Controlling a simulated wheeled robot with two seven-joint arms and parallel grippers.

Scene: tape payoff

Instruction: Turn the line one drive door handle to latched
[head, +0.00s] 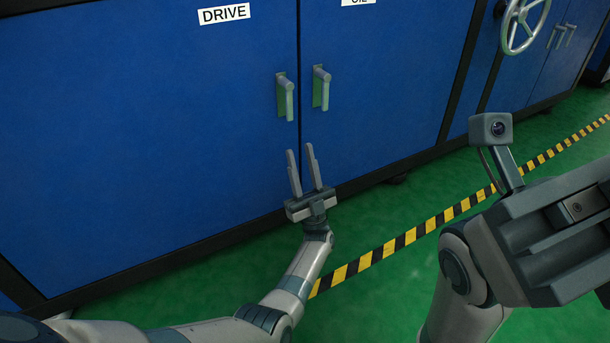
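The blue drive door (150,130) carries a white label (223,14) reading DRIVE. Its grey lever handle (286,97) sits near the door's right edge, with the lever hanging down from its pivot. My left gripper (301,152) points up just below this handle, its two fingers apart with nothing between them. The fingertips look clear of the handle, though the depth gap is hard to judge. My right arm is at the lower right, close to the camera; its gripper fingers are not clearly seen.
A similar lever handle (321,88) hangs on the neighbouring door, close to the right of the drive handle. A handwheel (522,22) is at the upper right. Yellow-black floor tape (430,224) crosses the green floor, which is open in front of the cabinets.

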